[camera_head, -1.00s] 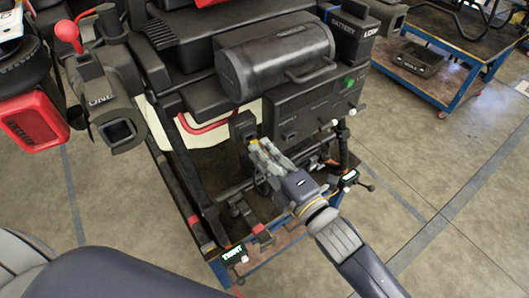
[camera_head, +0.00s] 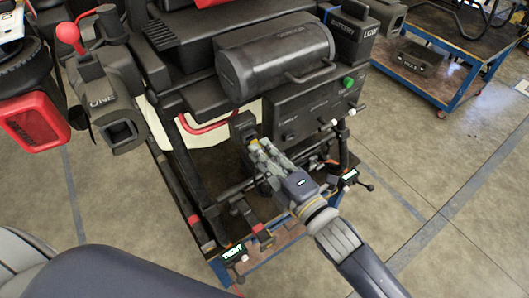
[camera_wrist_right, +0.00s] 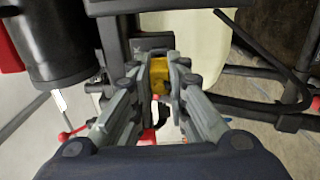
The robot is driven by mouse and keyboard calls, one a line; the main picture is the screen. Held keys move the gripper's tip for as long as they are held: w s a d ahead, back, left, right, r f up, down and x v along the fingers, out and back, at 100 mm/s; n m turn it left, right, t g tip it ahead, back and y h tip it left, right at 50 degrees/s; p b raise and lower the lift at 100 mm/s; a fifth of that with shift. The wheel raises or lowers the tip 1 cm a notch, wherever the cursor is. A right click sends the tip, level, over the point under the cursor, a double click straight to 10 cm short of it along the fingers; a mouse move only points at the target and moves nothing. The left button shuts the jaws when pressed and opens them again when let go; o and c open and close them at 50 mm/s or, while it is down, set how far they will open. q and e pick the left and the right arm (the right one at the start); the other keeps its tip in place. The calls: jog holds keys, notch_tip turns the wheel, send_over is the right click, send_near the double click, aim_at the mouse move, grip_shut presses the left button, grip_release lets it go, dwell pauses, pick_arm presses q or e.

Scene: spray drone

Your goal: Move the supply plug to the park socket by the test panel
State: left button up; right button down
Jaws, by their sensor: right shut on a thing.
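My right gripper (camera_head: 256,146) is at the front of the dark machine, beside a small dark block (camera_head: 241,125) at the left end of the test panel (camera_head: 308,112). In the right wrist view its fingers (camera_wrist_right: 160,85) are closed on a yellow piece, which I take for the supply plug (camera_wrist_right: 178,82). A dark block (camera_wrist_right: 152,42) lies just past the fingertips. I cannot tell whether the plug sits in a socket or is just in front of one. The fingers hide most of the plug in the head view. My left gripper is out of view.
A black cylinder (camera_head: 275,62) overhangs the panel. A green button (camera_head: 347,82) and white-tipped knobs (camera_head: 340,122) stick out at its right. Dark bars and a lower frame (camera_head: 235,190) lie below the gripper. A blue-edged cart (camera_head: 425,68) stands at the back right.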

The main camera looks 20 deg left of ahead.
jog(key=shift+x, duration=1.2)
jog(key=c, duration=1.5)
grip_release()
jog(key=shift+s+d, duration=0.1)
jog(key=shift+d, duration=0.05)
jog(key=v, duration=1.1)
jog(key=shift+s+d, duration=0.2)
